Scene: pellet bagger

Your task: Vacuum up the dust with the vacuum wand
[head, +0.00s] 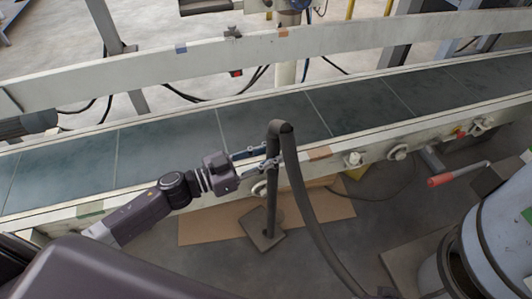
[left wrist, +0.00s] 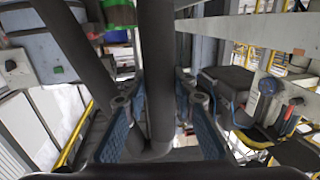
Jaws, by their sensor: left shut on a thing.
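The vacuum wand (head: 271,185) is a dark upright tube with a bend at its top, in front of the conveyor. A flat square head (head: 262,229) is at its lower end, down at the floor. A dark hose (head: 305,200) runs from the bend down to the right. My left gripper (head: 263,157) reaches in from the left and is shut on the wand below the bend. In the left wrist view the wand (left wrist: 157,75) stands between the blue-padded fingers. I cannot make out the dust. My right gripper is not in view.
The conveyor belt (head: 170,150) with its pale side rail crosses behind the wand. A brown sheet (head: 205,228) lies on the floor around the head. A red-handled crank (head: 455,175) sticks out at right, near a large grey cylindrical body (head: 505,235). Grey floor shows between them.

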